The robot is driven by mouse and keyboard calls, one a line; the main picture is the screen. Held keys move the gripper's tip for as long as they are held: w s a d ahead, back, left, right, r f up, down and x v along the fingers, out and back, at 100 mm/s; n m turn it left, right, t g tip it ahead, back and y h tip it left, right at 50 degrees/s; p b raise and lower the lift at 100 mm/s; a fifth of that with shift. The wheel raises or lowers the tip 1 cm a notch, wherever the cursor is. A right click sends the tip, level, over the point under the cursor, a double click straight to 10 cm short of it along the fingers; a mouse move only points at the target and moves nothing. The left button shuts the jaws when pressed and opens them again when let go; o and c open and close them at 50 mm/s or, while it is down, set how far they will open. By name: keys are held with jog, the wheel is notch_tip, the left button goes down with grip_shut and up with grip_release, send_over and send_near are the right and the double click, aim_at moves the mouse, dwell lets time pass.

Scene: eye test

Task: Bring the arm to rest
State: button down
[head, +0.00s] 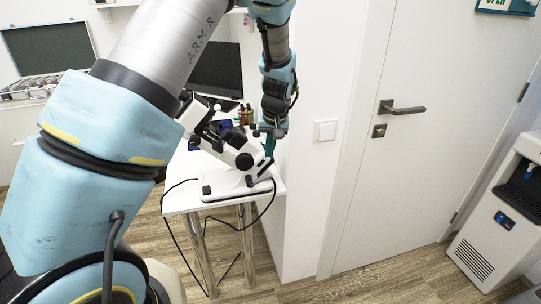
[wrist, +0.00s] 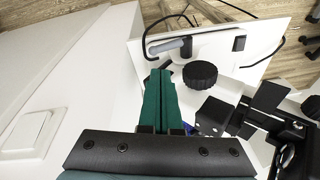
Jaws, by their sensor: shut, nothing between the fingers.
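My gripper (head: 270,145) hangs pointing down at the right end of the white table, close beside the wall corner. In the wrist view its green fingers (wrist: 160,98) lie together with nothing between them. A white and black microscope (head: 238,152) stands on the table, just left of my gripper in the head view. In the wrist view the microscope's black knob (wrist: 200,74) shows right of the fingertips. I cannot tell whether the fingers touch the microscope. My arm crosses the left of the head view and hides part of the table.
The white table (head: 182,200) has black cables hanging off it. Small bottles (head: 245,114) and a dark monitor stand behind. A light switch (head: 325,131) is on the wall to the right. A closed door (head: 420,150) and a water dispenser (head: 510,215) stand further right, with open floor before them.

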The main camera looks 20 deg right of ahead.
jog(key=s+a+r+n, duration=0.1)
jog(key=a+r, duration=0.2)
jog(key=a, duration=0.5)
jog(key=a+r+n, duration=0.1)
jog(key=a+r, duration=0.2)
jog(key=a, duration=0.6)
jog(key=s+a+r+n+g+b, duration=0.1)
jog(key=s+a+r, duration=0.2)
jog(key=s+a, duration=0.9)
jog(key=a, duration=0.3)
jog(key=shift+a+r, duration=0.15)
jog(key=shift+a, duration=0.15)
